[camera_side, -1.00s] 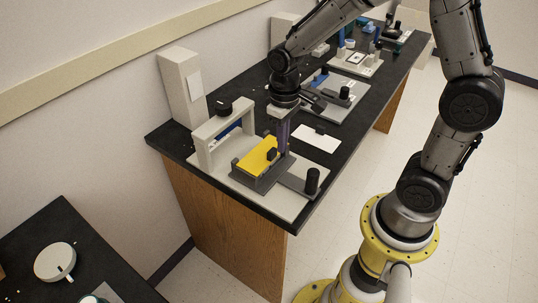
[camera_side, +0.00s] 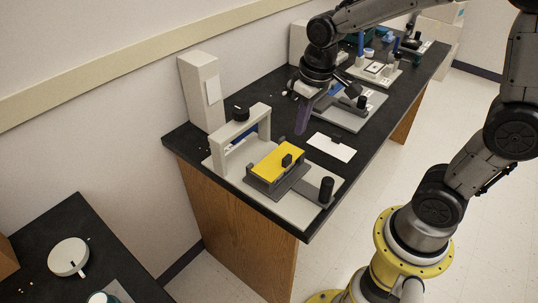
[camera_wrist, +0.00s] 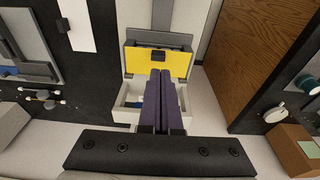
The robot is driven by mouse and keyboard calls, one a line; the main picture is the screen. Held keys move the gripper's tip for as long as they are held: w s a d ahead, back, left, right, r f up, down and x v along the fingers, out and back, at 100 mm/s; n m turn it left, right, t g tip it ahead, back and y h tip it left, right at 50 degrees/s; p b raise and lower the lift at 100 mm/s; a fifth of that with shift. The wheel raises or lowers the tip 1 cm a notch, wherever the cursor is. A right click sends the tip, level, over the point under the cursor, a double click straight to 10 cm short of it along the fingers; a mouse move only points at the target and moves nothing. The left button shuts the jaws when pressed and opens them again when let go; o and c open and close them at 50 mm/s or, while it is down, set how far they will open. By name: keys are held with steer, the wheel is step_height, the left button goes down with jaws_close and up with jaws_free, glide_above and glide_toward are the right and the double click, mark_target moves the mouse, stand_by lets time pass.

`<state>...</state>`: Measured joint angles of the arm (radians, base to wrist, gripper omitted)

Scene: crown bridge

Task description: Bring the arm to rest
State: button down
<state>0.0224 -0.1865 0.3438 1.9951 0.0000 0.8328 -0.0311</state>
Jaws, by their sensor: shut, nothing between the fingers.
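My gripper (camera_side: 301,130) has purple fingers that point down over the black bench. The fingers are shut with nothing between them. In the side view they are behind and above the yellow block (camera_side: 272,163), apart from it. The block has a small black knob and sits in a dark grey holder (camera_side: 283,187) on a pale base plate. In the wrist view my fingertips (camera_wrist: 160,73) appear just in front of the yellow block (camera_wrist: 180,65), over the pale bridge frame (camera_wrist: 127,108).
The pale arch (camera_side: 262,118) with a black knob stands beside the block. A black post (camera_side: 326,189) stands at the plate's front corner. A white card (camera_side: 331,147) lies on the bench, with more fixtures behind. A tall pale box (camera_side: 200,92) stands by the wall.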

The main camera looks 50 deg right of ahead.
steer(key=s+r+t, duration=0.3)
steer(key=s+r, duration=0.5)
steer(key=s+f, duration=0.1)
steer(key=s, duration=0.6)
steer(key=shift+a+f+t, duration=0.25)
steer(key=shift+a+t, duration=0.1)
steer(key=shift+t, duration=0.05)
